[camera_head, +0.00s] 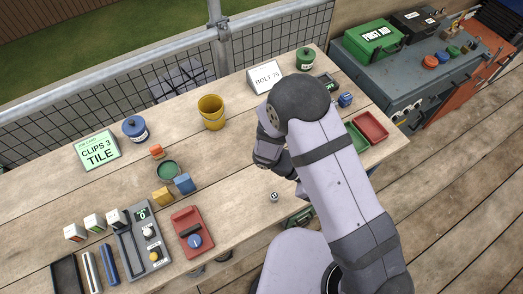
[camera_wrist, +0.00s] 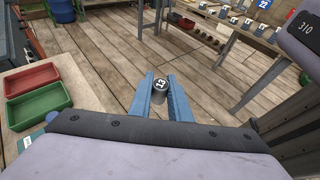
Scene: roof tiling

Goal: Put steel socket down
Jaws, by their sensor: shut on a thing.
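In the wrist view, the steel socket (camera_wrist: 159,85), a small grey cylinder with a dark top marked 13, sits between the blue fingertips of my gripper (camera_wrist: 160,79). The fingers are shut on it, and floor planks show behind it. In the head view my arm covers most of the gripper. A small round steel piece with a dark mark (camera_head: 274,196) shows just left of the arm, near the bench's front edge; I cannot tell for sure that it is the held socket.
The wooden bench (camera_head: 228,185) carries a yellow bucket (camera_head: 211,113), a red device with a blue knob (camera_head: 191,232), a grey control box (camera_head: 140,242) and small coloured blocks. A red tray (camera_head: 371,127) and a green tray (camera_head: 356,137) lie right of my arm. Bare wood shows left of my gripper.

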